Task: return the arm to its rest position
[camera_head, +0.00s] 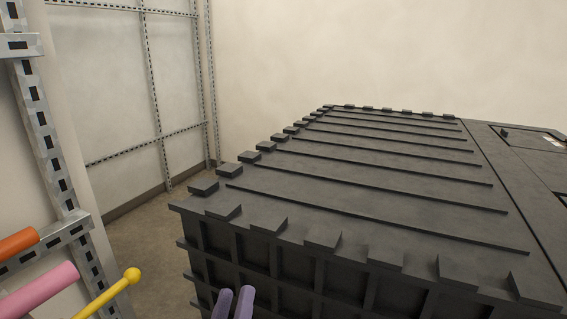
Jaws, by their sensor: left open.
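My left gripper (233,303) shows only as two purple fingertips at the bottom edge, a little left of the middle. They point up, with a narrow gap between them and nothing visible in it. They appear in front of the ribbed near side of a large black cart or crate-like body (375,180); whether they touch it I cannot tell. The rest of the left arm is out of the frame. My right gripper is not in view.
At lower left, an orange rod (18,243), a pink rod (40,290) and a yellow ball-ended rod (112,292) stick out near a perforated metal rack (50,150). Raised blocks line the black body's edges. Bare floor (145,225) lies between rack and body.

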